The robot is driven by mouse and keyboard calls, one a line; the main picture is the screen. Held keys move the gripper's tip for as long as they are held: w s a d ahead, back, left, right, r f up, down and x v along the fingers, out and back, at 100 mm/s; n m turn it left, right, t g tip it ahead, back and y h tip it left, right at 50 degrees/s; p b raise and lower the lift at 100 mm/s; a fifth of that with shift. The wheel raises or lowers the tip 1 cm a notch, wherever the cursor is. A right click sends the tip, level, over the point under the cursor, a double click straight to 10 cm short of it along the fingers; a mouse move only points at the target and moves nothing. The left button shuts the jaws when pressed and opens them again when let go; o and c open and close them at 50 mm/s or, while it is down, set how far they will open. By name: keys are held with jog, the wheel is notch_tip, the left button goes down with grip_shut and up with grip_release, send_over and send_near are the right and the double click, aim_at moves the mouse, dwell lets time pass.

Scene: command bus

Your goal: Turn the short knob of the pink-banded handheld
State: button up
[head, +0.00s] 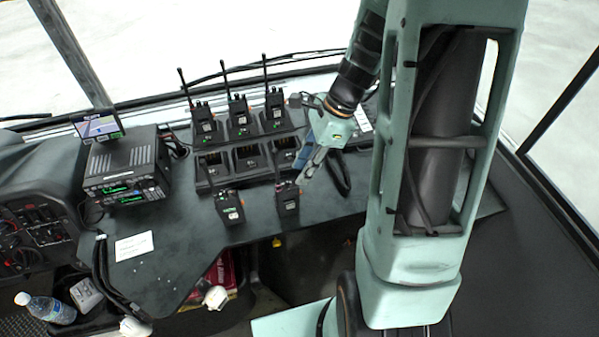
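Two handhelds stand in front of the charger rack: a left one (229,208) with a green-lit patch and a right one (287,199). Three more handhelds, left (206,122), middle (240,117) and right (275,111), stand in the rack's back row with tall antennas up. I cannot make out a pink band on any of them, and the knobs are too small to tell apart. My gripper (301,178) points down and left, its tips close to the top of the right front handheld. Contact and finger opening cannot be told.
The charger rack (215,174) has empty front slots. A radio unit (128,170) with a small screen (98,127) stands left. A black cable loop (340,178) lies right of my gripper. The dash has free room around a white paper (134,246); a bottle (46,308) lies lower left.

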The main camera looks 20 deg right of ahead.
jog(key=v, duration=0.9)
jog(key=shift+r, duration=0.2)
jog(key=shift+s, duration=0.1)
